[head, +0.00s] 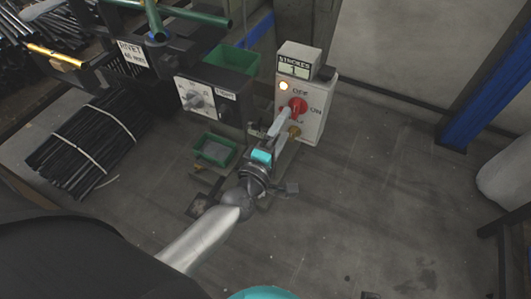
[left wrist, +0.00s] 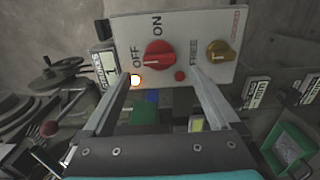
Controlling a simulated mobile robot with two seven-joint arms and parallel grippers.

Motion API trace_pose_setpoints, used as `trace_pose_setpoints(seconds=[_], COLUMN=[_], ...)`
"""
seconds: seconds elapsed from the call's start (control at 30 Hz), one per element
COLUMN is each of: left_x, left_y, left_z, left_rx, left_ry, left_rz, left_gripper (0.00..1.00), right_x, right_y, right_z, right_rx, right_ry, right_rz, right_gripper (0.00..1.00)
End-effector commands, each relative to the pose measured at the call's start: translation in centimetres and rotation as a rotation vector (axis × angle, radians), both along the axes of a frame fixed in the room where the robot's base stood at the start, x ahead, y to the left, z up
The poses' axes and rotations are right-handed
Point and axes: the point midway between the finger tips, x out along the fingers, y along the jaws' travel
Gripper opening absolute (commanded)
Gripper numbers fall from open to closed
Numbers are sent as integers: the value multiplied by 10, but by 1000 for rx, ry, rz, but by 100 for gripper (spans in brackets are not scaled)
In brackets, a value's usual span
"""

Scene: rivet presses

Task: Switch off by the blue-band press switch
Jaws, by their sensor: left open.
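The control box (head: 316,118) is a light grey case with a red rotary switch (head: 297,106) marked OFF and ON. The red switch also shows in the left wrist view (left wrist: 158,54). A lit lamp (left wrist: 135,80) sits near the OFF mark. A brass-coloured knob (left wrist: 220,51) is beside the red switch. My left gripper (head: 284,122) is open in front of the box; in the left wrist view its fingertips (left wrist: 160,80) are spread, with the red switch showing between and beyond them. I cannot tell whether they touch the box. My right gripper is out of view.
A counter (head: 295,67) reading STROKES stands on the box. Green bins (head: 217,150) and bundled black rods (head: 82,146) lie further left.

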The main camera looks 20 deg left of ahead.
Motion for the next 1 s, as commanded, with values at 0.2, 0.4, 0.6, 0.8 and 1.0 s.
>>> trace_pose_setpoints(seconds=[0.2, 0.4, 0.6, 0.8, 1.0], left_x=[-46, -80, -100, -104, -103], left_y=[1, 2, 3, 3, 3], left_z=[0, 1, 1, 0, 0], left_rx=[1, 0, -1, -2, -1], left_ry=[4, 2, 0, -1, -1], left_rz=[-2, -2, -1, 0, 0], left_gripper=[95, 95, 95, 95, 95], right_x=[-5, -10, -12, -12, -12], right_y=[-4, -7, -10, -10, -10], right_z=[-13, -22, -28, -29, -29], right_rx=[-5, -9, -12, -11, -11], right_ry=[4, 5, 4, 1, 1], right_rz=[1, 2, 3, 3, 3], right_gripper=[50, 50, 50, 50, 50])
